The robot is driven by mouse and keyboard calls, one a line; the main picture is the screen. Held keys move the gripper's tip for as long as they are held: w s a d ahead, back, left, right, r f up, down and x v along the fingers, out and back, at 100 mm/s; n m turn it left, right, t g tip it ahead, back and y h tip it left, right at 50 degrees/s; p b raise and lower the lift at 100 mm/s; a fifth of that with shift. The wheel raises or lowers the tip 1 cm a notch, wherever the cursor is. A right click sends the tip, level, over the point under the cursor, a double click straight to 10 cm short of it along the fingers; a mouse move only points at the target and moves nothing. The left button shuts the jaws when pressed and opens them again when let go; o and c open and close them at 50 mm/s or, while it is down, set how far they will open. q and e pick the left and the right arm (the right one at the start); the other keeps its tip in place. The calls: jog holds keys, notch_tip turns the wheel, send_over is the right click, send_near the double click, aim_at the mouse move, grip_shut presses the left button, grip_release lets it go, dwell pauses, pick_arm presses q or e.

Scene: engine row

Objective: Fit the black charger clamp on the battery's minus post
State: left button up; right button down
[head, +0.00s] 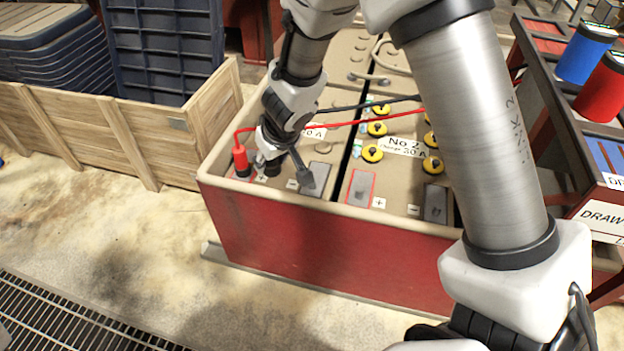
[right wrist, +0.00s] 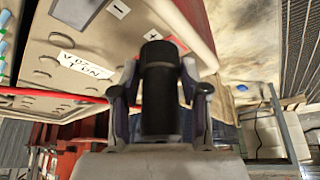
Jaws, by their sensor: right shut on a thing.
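My right gripper (head: 280,163) is shut on the black clamp (head: 272,164) over the front of the left battery (head: 345,50). The clamp stands as a dark cylinder (right wrist: 160,90) between the two fingers in the right wrist view. The red clamp (head: 241,158) is upright at the left battery's front left corner, by the plus mark, just left of the gripper. Whether the clamp touches the battery top cannot be told. My left gripper is out of view.
The No 2 battery (head: 402,147), with yellow caps, stands close on the right in the same red case (head: 300,245). Red and black cables (head: 375,103) cross the top. A wooden crate (head: 90,135) is at left, a drawer cart (head: 560,110) at right.

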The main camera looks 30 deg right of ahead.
jog(key=shift+n, duration=0.3)
jog(key=d+f, duration=0.1)
jog(key=d, duration=0.2)
jog(key=d+f, duration=0.1)
jog(key=d, duration=0.2)
jog(key=d+f, duration=0.1)
jog(key=d, duration=0.2)
jog(key=shift+s+d+f+p, duration=0.1)
jog(key=shift+s+d+p, duration=0.15)
jog(key=shift+p, duration=0.1)
jog(key=shift+d+f, duration=0.2)
jog(key=shift+d, duration=0.1)
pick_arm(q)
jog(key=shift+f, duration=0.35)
pick_arm(e)
jog(key=shift+s+f+b, duration=0.1)
jog(key=shift+f+b, duration=0.3)
jog(key=shift+b, duration=0.05)
pick_arm(q)
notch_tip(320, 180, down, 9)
jog(key=b, duration=0.8)
pick_arm(e)
notch_tip(320, 180, down, 7)
jog(key=shift+r, duration=0.1)
jog(key=c, duration=0.5)
grip_release()
